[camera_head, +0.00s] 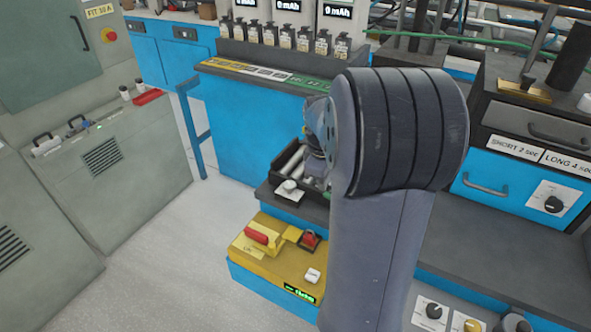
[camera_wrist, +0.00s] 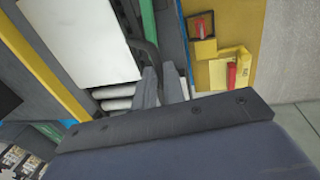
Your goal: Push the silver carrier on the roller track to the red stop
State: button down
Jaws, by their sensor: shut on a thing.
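In the wrist view, a flat pale silver plate (camera_wrist: 82,42), which looks like the carrier, lies over the roller track, with light rollers (camera_wrist: 115,98) bare beside it. A dark curved bar (camera_wrist: 149,52) stands at the plate's edge. My gripper (camera_wrist: 162,72) is at this bar, its two grey fingers close together and shut on it, as far as I can tell. In the head view, my arm hides the gripper and carrier; part of the roller track (camera_head: 292,163) shows left of the arm. I cannot make out a red stop on the track.
A yellow box (camera_head: 268,264) with a red lever (camera_head: 257,237) and a red switch (camera_head: 309,239) stands in front of the track. A blue bench (camera_head: 240,125) stands behind. Open floor (camera_head: 180,270) lies left.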

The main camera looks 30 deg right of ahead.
jog(key=s+d, duration=0.5)
jog(key=s, duration=0.3)
jog(key=shift+s+d, duration=0.25)
jog(key=c, duration=1.7)
grip_release()
jog(key=shift+s+d, duration=0.1)
jog(key=shift+c, duration=0.2)
jog(key=shift+o, duration=1.3)
jog(key=shift+r, duration=0.1)
notch_tip(320, 180, up, 10)
jog(key=s+a, duration=0.1)
jog(key=shift+a+r, duration=0.2)
jog(key=shift+a, duration=0.1)
